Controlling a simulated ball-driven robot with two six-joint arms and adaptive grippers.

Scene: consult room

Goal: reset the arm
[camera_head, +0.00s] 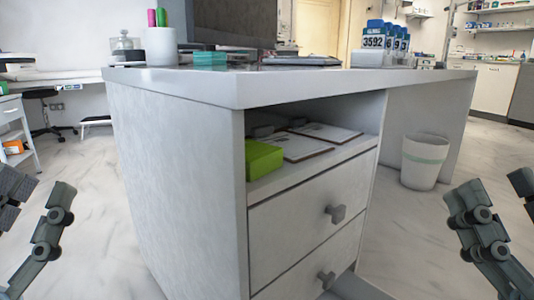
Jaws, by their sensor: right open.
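My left gripper (38,190) is at the left edge, partly cut off by the frame. Its two fingers stand apart with nothing between them. My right gripper (493,184) is at the right edge, also partly cut off. Its fingers are spread and empty. Both grippers appear in front of the white desk (175,180), one on each side of it, and neither is seen touching anything.
The desk has an open shelf with a green box (264,159) and clipboards (325,133), above drawers with grey knobs (336,213). A white bin (424,162) stands under the desk.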

